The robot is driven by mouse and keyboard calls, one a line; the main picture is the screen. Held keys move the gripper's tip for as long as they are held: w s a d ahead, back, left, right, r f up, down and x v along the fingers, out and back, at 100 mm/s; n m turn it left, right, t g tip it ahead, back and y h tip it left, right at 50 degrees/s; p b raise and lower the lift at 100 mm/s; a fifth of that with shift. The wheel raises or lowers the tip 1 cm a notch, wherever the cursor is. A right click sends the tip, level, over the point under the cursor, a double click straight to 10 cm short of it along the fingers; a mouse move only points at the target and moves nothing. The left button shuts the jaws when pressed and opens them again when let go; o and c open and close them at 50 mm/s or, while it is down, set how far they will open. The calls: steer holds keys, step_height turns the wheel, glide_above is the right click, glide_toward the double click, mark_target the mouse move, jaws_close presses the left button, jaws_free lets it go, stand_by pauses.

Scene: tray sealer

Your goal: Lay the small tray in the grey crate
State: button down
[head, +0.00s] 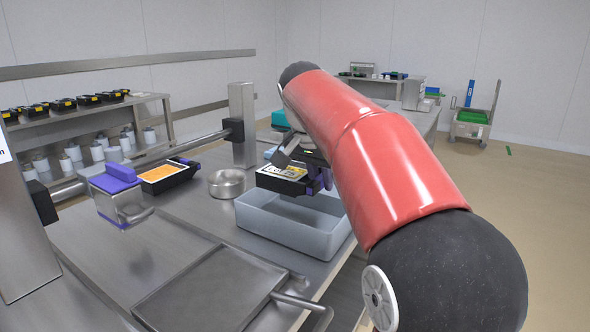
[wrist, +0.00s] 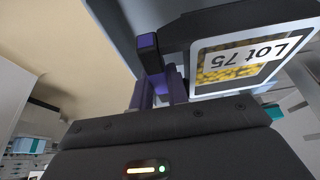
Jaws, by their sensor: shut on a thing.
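The small tray (head: 280,180) is black with a labelled film over yellow food. My gripper (head: 318,180), with purple fingers, is shut on its right edge and holds it over the grey crate. In the wrist view the tray (wrist: 240,62) shows a "Lot 75" label, and the gripper's purple fingers (wrist: 158,75) are at its left end. The grey crate (head: 290,231) stands open on the steel table. Part of its inside and far right side is hidden behind the tray and my arm. I cannot tell how high the tray is above the crate floor.
Left of the crate are a round metal tin (head: 226,184), a black tray with orange food (head: 165,175) and a clear purple-lidded tub (head: 122,200). A flat steel plate with a handle (head: 215,290) lies in front. A teal box (head: 280,118) stands behind.

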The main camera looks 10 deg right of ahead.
steer(key=shift+f+b, duration=4.25)
steer(key=shift+f, duration=0.45)
steer(key=shift+r+p, duration=0.1)
steer(key=shift+p, duration=0.25)
steer(key=c, duration=1.3)
jaws_free()
steer(key=shift+s, duration=0.1)
steer(key=c, duration=0.3)
